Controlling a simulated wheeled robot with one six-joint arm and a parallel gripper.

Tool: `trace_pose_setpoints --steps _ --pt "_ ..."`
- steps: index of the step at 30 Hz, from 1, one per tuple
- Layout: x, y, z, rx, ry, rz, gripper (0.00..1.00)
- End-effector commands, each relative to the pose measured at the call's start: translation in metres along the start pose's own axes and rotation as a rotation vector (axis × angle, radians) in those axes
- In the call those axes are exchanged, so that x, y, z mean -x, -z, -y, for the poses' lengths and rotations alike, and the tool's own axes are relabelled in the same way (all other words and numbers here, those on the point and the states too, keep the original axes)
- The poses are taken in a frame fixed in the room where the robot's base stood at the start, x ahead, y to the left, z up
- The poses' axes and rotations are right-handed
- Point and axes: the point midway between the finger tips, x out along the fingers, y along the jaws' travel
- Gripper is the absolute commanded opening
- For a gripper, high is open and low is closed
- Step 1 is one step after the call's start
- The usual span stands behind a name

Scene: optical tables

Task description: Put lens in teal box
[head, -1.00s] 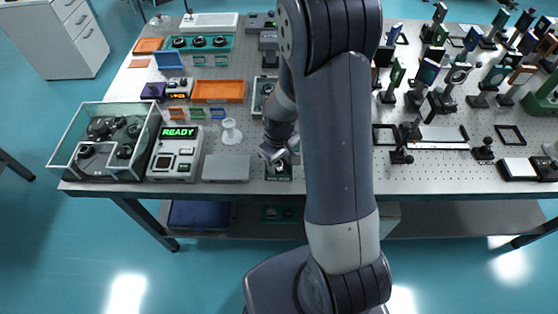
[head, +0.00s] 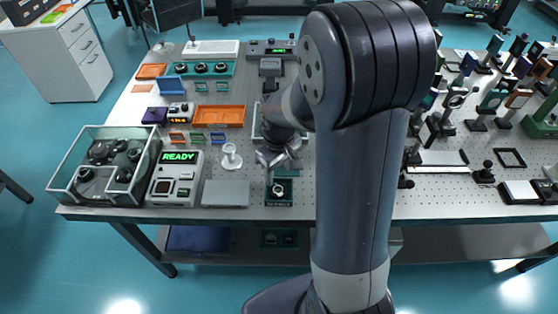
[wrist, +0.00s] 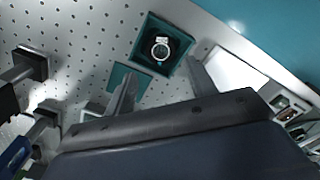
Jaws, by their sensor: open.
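The teal box (head: 278,199) stands near the front edge of the table, with a dark inside. In the wrist view the teal box (wrist: 145,55) is open, and a ring-shaped lens (wrist: 161,47) with a pale rim lies in its dark inside. A flat teal piece (wrist: 119,77), which looks like its lid, lies beside it. My gripper (head: 277,160) is above and behind the box in the head view. In the wrist view my gripper (wrist: 162,85) has its two fingers apart with nothing between them, clear of the lens.
A grey plate (head: 226,193), a device reading READY (head: 176,185) and a glass-walled case (head: 70,185) stand left of the box. A white stand (head: 231,158) and an orange tray (head: 219,116) are behind. Several mounted optics fill the right side.

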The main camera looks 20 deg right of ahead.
Motion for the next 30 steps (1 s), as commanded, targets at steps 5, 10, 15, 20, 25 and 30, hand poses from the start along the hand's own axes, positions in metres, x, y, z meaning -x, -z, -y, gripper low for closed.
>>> trace_pose_setpoints --steps 5,10,15,20,25,30 --pt "0.028 0.001 0.000 0.000 -0.002 -0.003 0.53" --pt "0.039 0.000 0.000 0.000 0.000 0.000 0.53" --pt "0.041 0.000 0.000 0.000 0.000 0.001 0.53" --pt "0.041 0.000 0.000 0.000 0.000 0.001 0.53" --pt "0.040 0.000 0.000 0.000 0.000 0.001 0.53" --pt "0.040 0.000 0.000 0.000 0.000 0.001 0.53"
